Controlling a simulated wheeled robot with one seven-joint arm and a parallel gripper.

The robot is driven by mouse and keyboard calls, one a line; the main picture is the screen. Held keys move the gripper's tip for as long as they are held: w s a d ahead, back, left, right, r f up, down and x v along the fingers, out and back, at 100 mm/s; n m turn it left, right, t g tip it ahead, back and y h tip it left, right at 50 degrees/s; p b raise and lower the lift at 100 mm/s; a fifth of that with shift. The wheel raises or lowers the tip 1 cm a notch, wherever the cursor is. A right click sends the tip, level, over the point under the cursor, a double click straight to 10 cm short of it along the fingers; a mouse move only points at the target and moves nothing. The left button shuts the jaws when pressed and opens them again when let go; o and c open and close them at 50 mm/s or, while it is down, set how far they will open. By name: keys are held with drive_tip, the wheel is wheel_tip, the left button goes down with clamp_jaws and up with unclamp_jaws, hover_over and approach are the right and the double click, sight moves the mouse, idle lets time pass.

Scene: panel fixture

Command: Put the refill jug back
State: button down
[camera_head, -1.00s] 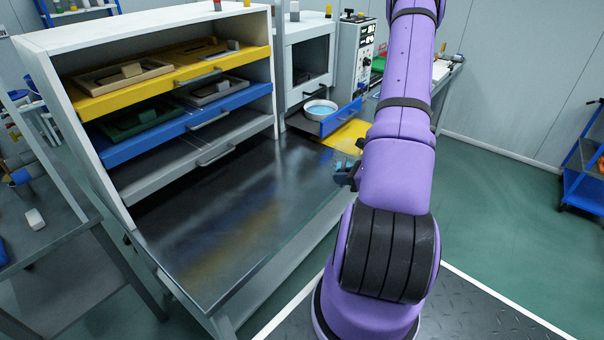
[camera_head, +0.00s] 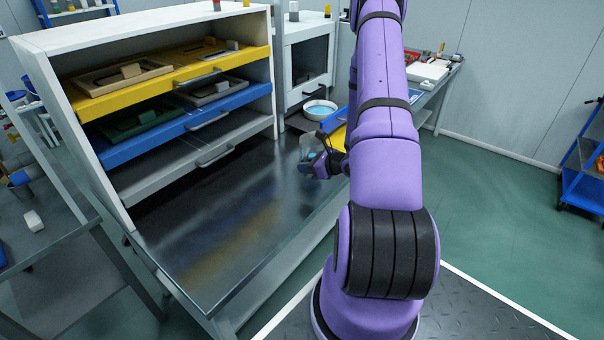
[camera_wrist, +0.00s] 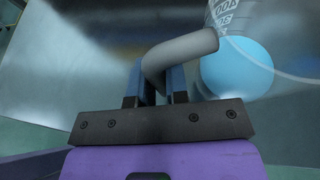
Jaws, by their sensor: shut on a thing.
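The refill jug (camera_head: 307,150) is clear with blue liquid inside. In the wrist view, its grey handle (camera_wrist: 182,52) lies between the fingers, and the blue liquid (camera_wrist: 237,68) and printed scale marks show at the right. My gripper (camera_head: 322,164) is shut on the handle and holds the jug over the dark worktop (camera_head: 240,205). The fingers also show in the wrist view (camera_wrist: 158,88). Whether the jug's base touches the worktop I cannot tell. A yellow mat (camera_head: 338,137) lies behind the gripper, partly hidden by my arm.
A rack with yellow (camera_head: 120,98), blue (camera_head: 125,147) and grey (camera_head: 140,186) drawers stands at the left. The worktop before the rack is clear.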

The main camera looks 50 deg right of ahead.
drive_tip(key=shift+w+a+f, duration=0.1)
drive_tip(key=shift+w+f, duration=0.15)
drive_tip(key=shift+f, duration=0.35)
drive_tip(key=shift+w+f, duration=0.25)
drive_tip(key=shift+f, duration=0.35)
drive_tip(key=shift+w+a+f, duration=0.1)
drive_tip(key=shift+w+f, duration=0.15)
drive_tip(key=shift+f, duration=0.35)
drive_tip(key=c, duration=1.1)
unclamp_jaws()
drive_tip(key=shift+f, duration=0.1)
